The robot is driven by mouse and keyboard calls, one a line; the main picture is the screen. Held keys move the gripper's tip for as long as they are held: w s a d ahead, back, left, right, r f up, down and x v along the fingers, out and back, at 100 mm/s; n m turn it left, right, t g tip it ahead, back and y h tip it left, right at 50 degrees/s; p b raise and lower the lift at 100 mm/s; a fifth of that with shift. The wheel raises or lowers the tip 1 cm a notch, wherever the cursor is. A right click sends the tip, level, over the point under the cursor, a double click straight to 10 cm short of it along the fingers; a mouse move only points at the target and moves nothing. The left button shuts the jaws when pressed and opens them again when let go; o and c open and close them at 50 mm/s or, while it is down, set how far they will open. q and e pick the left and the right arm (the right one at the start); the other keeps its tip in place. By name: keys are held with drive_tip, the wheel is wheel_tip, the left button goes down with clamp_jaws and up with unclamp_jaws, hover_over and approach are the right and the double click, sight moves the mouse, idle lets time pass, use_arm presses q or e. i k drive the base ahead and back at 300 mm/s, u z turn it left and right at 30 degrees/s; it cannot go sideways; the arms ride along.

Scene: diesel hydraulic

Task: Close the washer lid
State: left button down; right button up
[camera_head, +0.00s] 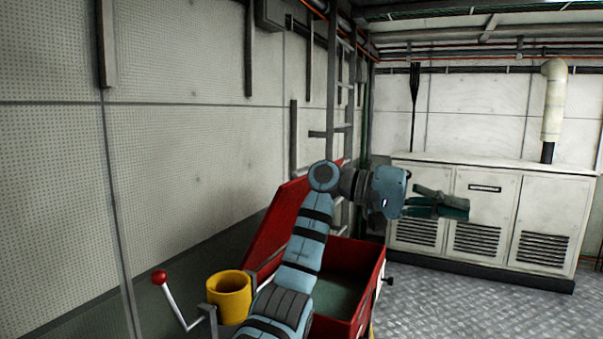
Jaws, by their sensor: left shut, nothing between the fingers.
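The washer is a red open-topped box (368,288) at the bottom centre, with a dark greenish inside. Its red lid (274,226) stands raised and tilted at the box's left side, near the wall. My left arm crosses in front of the washer and hides part of the box and the lid. My left gripper (462,207) is shut and empty. It points right, and in the picture it is above and to the right of the box, apart from the lid. My right gripper is not in view.
A yellow cup-like holder (229,298) and a lever with a red knob (160,279) are at the lower left. A grey ladder (345,125) stands behind the washer. A cream cabinet (525,215) lines the back wall. The metal floor (470,310) at right is clear.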

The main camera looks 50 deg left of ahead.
sight(278, 221)
drive_tip(key=u, duration=0.15)
drive_tip(key=i, duration=1.45)
drive_tip(key=u, duration=2.2)
